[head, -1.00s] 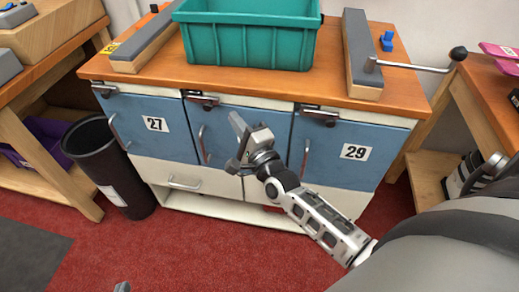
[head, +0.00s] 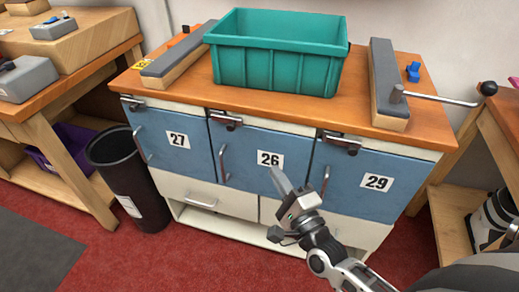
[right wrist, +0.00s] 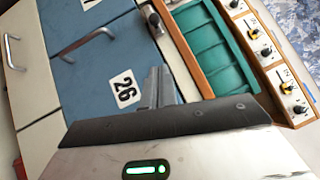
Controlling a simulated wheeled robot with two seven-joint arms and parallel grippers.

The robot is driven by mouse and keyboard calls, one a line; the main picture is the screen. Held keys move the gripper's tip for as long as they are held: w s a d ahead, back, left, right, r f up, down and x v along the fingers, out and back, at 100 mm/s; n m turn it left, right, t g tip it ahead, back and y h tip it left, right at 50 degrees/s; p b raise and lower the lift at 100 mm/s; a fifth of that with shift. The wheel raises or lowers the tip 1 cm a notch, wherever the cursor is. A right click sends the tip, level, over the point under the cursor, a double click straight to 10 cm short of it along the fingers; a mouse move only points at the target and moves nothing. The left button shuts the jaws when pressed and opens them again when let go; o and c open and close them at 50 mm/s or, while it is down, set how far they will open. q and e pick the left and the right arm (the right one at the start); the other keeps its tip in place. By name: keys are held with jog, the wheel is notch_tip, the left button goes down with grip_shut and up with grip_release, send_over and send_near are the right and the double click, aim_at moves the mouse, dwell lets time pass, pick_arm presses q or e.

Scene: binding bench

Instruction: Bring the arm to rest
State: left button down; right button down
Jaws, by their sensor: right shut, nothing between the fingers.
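My right gripper (head: 302,184) is shut and empty in the head view. My right arm comes in from the lower right. My left gripper is not in view.
A green bin (head: 278,70) and a lever clamp (head: 440,97) are on top. A black waste bin (head: 128,185) stands left. Red carpet (head: 205,262) lies in front.

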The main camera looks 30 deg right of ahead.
jog(key=shift+a, duration=0.1)
pick_arm(q)
jog(key=p, duration=0.2)
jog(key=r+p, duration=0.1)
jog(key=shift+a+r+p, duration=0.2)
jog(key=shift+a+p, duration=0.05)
jog(key=shift+p, duration=0.15)
pick_arm(e)
jog(key=s+a+f+n+g+y, duration=0.1)
jog(key=s+a+n+g, duration=0.3)
jog(key=n, duration=0.7)
jog(key=s+a+f+n+g+y, duration=0.2)
jog(key=s+a+n+g, duration=0.3)
jog(key=n, duration=0.6)
jog(key=shift+s+f+g, duration=0.3)
jog(key=shift+s+f, duration=0.6)
jog(key=shift+s, duration=0.3)
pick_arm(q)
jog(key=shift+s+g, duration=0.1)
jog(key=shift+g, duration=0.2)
